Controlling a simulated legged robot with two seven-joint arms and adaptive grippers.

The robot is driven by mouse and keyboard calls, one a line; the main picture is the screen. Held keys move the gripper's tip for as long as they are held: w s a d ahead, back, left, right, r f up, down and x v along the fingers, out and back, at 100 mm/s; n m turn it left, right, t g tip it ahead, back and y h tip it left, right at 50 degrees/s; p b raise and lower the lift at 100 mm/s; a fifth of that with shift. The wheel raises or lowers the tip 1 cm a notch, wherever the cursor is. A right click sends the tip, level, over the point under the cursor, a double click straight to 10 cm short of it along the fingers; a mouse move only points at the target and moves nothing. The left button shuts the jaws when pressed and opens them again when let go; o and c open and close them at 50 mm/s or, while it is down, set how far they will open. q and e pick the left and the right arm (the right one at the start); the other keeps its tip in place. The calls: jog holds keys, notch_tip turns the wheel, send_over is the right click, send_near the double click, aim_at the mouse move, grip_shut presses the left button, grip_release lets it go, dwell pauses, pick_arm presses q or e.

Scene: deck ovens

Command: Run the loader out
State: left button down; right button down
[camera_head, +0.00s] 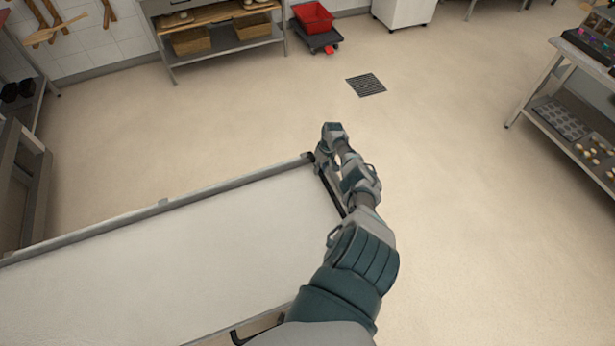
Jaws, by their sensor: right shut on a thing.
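The loader (170,265) is a long, flat, pale bed with a grey metal side rail, filling the lower left of the head view. A dark bar handle (331,192) runs across its right end. My right gripper (318,160) is shut on the handle near its far corner. My forearm and wrist hide part of the handle and of the bed's near right corner. A second dark fitting shows at the near edge, partly behind my arm. My left gripper is not in view.
The floor to the right is open, with a dark drain grate (366,85) ahead. A steel shelf table (570,125) with trays stands at the right. A workbench (220,45) with baskets and a red crate (313,18) on a dolly stand at the back.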

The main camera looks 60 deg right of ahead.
jog(key=s+d+b, duration=0.1)
jog(key=s+d, duration=0.1)
jog(key=d, duration=0.1)
jog(key=shift+s+d+b, duration=0.25)
jog(key=shift+s+b, duration=0.1)
jog(key=shift+b, duration=0.05)
jog(key=shift+s+d, duration=0.3)
jog(key=shift+d, duration=0.15)
jog(key=shift+s+d, duration=0.1)
jog(key=shift+r, duration=0.1)
jog(key=c, duration=1)
grip_release()
jog(key=shift+d, duration=0.1)
jog(key=shift+d+f, duration=0.15)
jog(key=shift+f, duration=0.05)
jog(key=r, duration=0.3)
jog(key=s+d+r, duration=0.1)
jog(key=r, duration=0.3)
jog(key=d+r, duration=0.1)
jog(key=r, duration=0.3)
jog(key=shift+s+d+r, duration=0.1)
jog(key=shift+s+r, duration=0.1)
jog(key=shift+r, duration=0.05)
